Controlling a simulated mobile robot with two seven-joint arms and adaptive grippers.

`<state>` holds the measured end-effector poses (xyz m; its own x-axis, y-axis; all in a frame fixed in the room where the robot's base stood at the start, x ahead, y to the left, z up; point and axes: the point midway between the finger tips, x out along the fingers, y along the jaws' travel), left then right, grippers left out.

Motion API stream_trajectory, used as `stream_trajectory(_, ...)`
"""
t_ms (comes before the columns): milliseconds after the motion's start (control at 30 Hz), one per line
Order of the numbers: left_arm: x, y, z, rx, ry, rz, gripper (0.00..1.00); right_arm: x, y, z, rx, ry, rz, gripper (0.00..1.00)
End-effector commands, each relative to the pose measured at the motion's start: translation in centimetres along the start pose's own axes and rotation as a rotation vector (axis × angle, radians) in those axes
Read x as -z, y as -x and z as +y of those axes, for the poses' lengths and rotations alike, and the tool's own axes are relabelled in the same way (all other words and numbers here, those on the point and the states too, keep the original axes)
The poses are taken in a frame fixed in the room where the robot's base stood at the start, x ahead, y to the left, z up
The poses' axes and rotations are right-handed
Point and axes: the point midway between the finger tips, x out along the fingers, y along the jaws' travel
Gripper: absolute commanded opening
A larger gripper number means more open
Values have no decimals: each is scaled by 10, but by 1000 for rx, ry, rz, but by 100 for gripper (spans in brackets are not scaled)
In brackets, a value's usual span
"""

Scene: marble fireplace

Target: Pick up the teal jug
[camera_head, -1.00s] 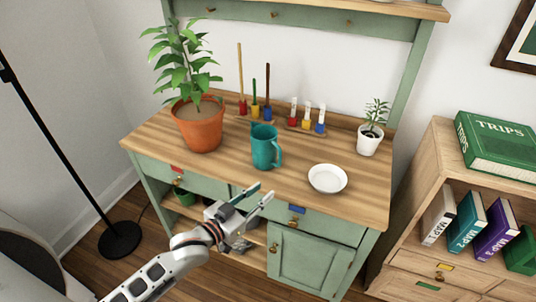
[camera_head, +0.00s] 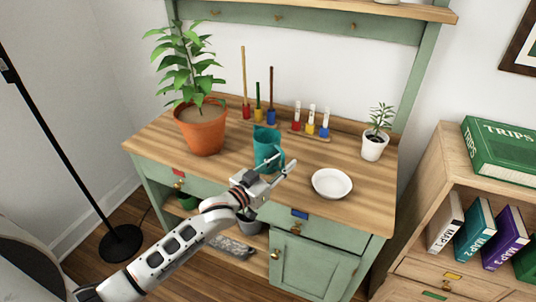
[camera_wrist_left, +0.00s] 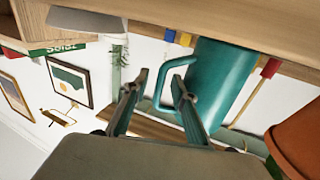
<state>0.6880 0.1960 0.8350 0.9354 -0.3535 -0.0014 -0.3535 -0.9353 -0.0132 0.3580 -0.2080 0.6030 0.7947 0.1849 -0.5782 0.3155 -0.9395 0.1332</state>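The teal jug (camera_head: 264,146) stands upright on the wooden top of the green cabinet (camera_head: 222,172). My left gripper (camera_head: 282,165) is just in front of the jug, on its handle side, with its fingers apart. In the left wrist view, which is upside down, the jug (camera_wrist_left: 224,78) is close, right of centre. Its handle (camera_wrist_left: 163,82) shows near and partly between the two fingertips of the open gripper (camera_wrist_left: 160,78). One finger overlaps the jug in the picture; whether it touches, I cannot tell. My right gripper is not in view.
A potted plant in a terracotta pot (camera_head: 202,130) stands left of the jug. A white bowl (camera_head: 332,183) is to the right. Behind are the coloured peg stands (camera_head: 258,120) and test tubes (camera_head: 310,126). A small white-potted plant (camera_head: 374,147) stands farther right.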

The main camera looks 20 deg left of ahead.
Motion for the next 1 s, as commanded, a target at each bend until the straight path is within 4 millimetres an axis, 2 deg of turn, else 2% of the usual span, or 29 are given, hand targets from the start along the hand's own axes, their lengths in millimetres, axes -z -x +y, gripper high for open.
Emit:
stream_trajectory(233, 0, -2, 0, 0, 0, 0, 26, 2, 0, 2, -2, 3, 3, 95)
stream_trajectory(333, 0, -2, 0, 0, 0, 0, 0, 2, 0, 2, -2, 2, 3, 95)
stream_trajectory(767, 4, -2, 0, 0, -1, 3, 0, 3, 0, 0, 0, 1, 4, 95)
stream_trajectory(867, 10, -2, 0, 0, -1, 5, 0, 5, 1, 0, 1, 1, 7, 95)
stream_trajectory(1000, 28, -2, 0, 0, -3, 8, 0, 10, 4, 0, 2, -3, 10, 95)
